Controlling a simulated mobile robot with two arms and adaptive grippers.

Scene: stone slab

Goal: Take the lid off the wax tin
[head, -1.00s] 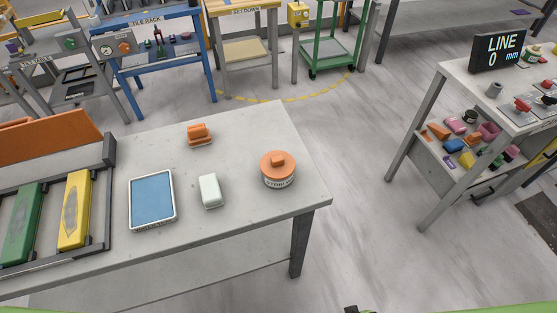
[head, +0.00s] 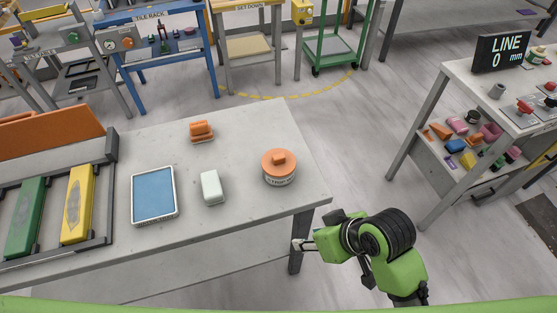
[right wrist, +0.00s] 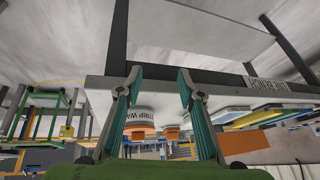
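The wax tin (head: 280,179) stands upright near the right end of the stone-topped table (head: 240,222). Its orange lid (head: 278,160), with a raised knob, sits on top. The tin (right wrist: 139,114) also shows upside down in the right wrist view, between the fingers, with part of its "STRIP WAX" label readable. My right gripper (head: 301,245) is in front of the table's near right corner, below and to the right of the tin in the head view, and apart from it. Its fingers (right wrist: 159,78) are spread and empty. My left gripper is not in view.
A white block (head: 211,187), a blue-topped tray (head: 153,194) and an orange object (head: 201,131) stand left of the tin. A rack with green and yellow bars (head: 77,205) is farther left. Another table (head: 440,120) stands right, beyond a floor gap.

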